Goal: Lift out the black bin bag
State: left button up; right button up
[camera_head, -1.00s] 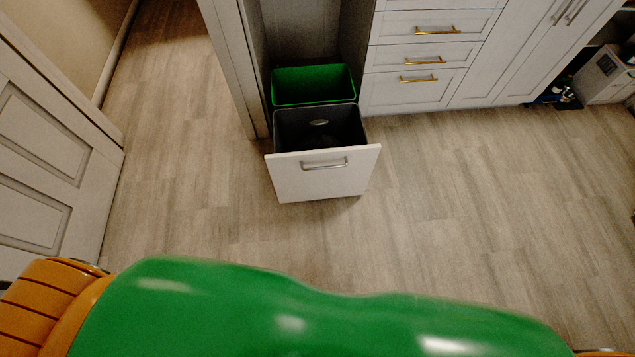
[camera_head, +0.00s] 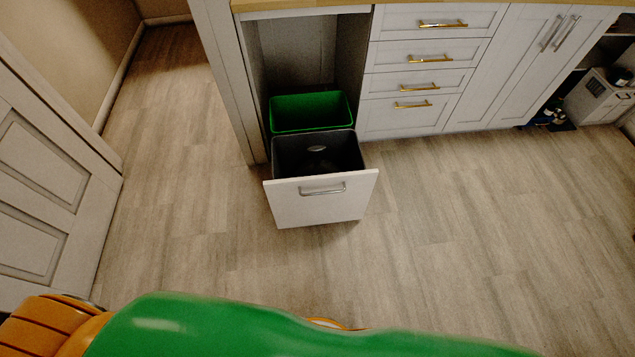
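A pull-out bin drawer (camera_head: 320,205) with a white front and a metal handle stands open in the cabinet row. It holds a dark bin (camera_head: 346,150) in front and a green bin (camera_head: 311,112) behind it. The dark bin's inside is deep in shadow, with a small pale oval on its far wall. I cannot make out a separate black bag in it. My grippers are not in view; only my green and orange body parts show along the bottom edge, well short of the drawer.
White drawers with gold handles (camera_head: 412,88) and tall cupboard doors (camera_head: 520,75) stand right of the bins. A panelled white door (camera_head: 45,185) is at the left. A pale box (camera_head: 597,97) sits at the far right. The wooden floor (camera_head: 440,260) before the drawer is clear.

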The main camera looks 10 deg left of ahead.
aim_at(316, 165)
jog(key=i+j+z, duration=0.6)
jog(key=i+j, duration=0.05)
jog(key=i, duration=0.1)
